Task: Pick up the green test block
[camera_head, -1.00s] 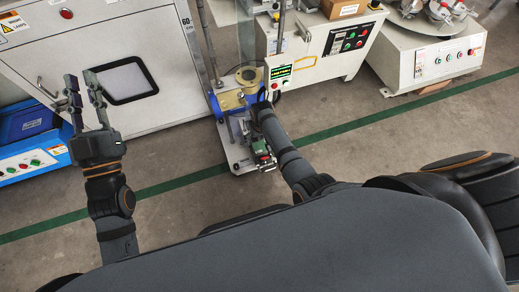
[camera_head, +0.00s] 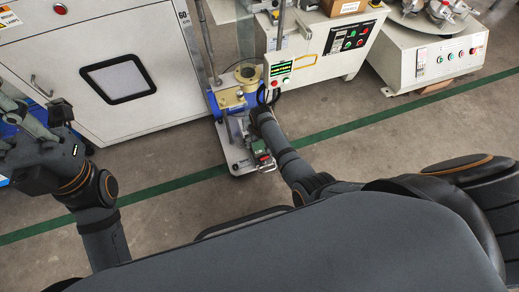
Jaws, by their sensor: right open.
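A small green block (camera_head: 260,147) shows on the grey base plate of the narrow stand in the middle, partly covered by hardware around it. I cannot tell for sure that it is the test block. My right gripper (camera_head: 243,124) is at the stand, at the end of the arm coming up from the lower right. It is open, above and slightly left of the green block; its fingers are hard to tell from the stand's parts. My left gripper (camera_head: 32,120) is at the left edge, partly cut off, far from the stand. Its fingers are not clear enough to judge.
The stand's upright posts rise close to my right arm. A white cabinet (camera_head: 165,45) with a dark-framed window stands behind, to the left. A control box (camera_head: 350,40) and a round-topped machine (camera_head: 440,62) stand at right. The floor (camera_head: 170,215) in front is clear.

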